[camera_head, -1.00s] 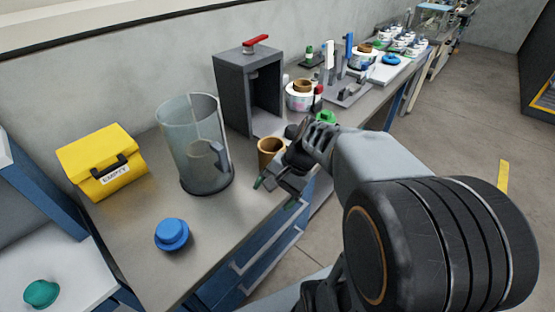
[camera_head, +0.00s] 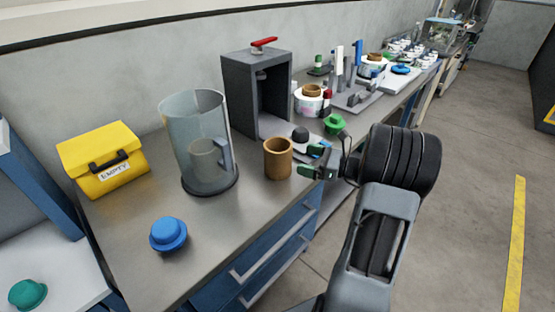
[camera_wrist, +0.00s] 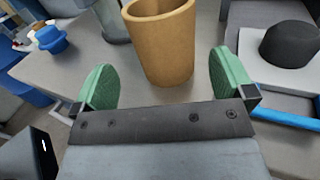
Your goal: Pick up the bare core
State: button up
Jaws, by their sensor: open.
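The bare core (camera_head: 278,160) is a brown, open-topped tube standing upright on the grey bench, right of the clear cylinder. It also shows in the wrist view (camera_wrist: 162,45), ahead of my gripper and lined up between its two fingers. My gripper (camera_head: 317,161) is just right of the core in the head view, with its green-padded fingers apart and nothing between them. In the wrist view my gripper (camera_wrist: 165,82) is open, and the core stands just beyond the fingertips. I cannot tell whether the fingers touch it.
A clear cylinder (camera_head: 196,125) stands left of the core. A grey press with a red handle (camera_head: 256,90) stands behind. A black knob (camera_wrist: 290,43) on a white plate sits close right. A yellow box (camera_head: 103,160) and blue knob (camera_head: 168,233) lie left.

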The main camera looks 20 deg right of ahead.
aim_at(287, 154)
jog(key=shift+x, duration=3.55)
jog(key=shift+w, duration=0.1)
jog(key=shift+r, duration=0.1)
jog(key=c, duration=0.6)
